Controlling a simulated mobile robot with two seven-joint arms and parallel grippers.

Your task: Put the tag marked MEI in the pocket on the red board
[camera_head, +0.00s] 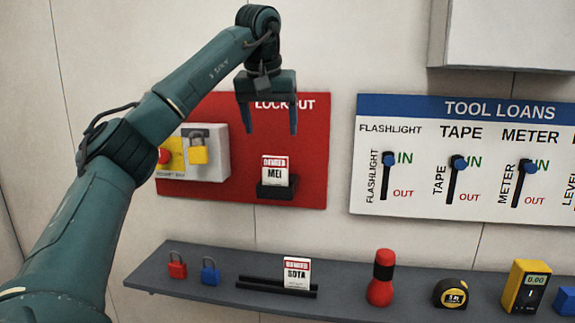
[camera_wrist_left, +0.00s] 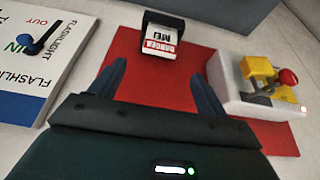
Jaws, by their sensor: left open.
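The tag marked MEI (camera_head: 274,171) stands upright in the black pocket (camera_head: 276,193) on the red LOCKOUT board (camera_head: 311,150). In the left wrist view the tag (camera_wrist_left: 160,42) shows upside down, with the pocket (camera_wrist_left: 163,18) around its lower end and the red board (camera_wrist_left: 125,48) behind. My left gripper (camera_head: 268,132) is open and empty in front of the board, above the tag and apart from it. Its two fingers (camera_wrist_left: 161,75) point toward the tag's side of the board in the wrist view. My right gripper is in neither view.
A second tag, marked SOTA (camera_head: 297,272), stands in a black rack (camera_head: 262,287) on the grey shelf (camera_head: 215,290). Red (camera_head: 177,264) and blue (camera_head: 210,270) padlocks stand left of it. A white box (camera_head: 215,155) with a yellow padlock (camera_head: 199,155) juts from the board.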

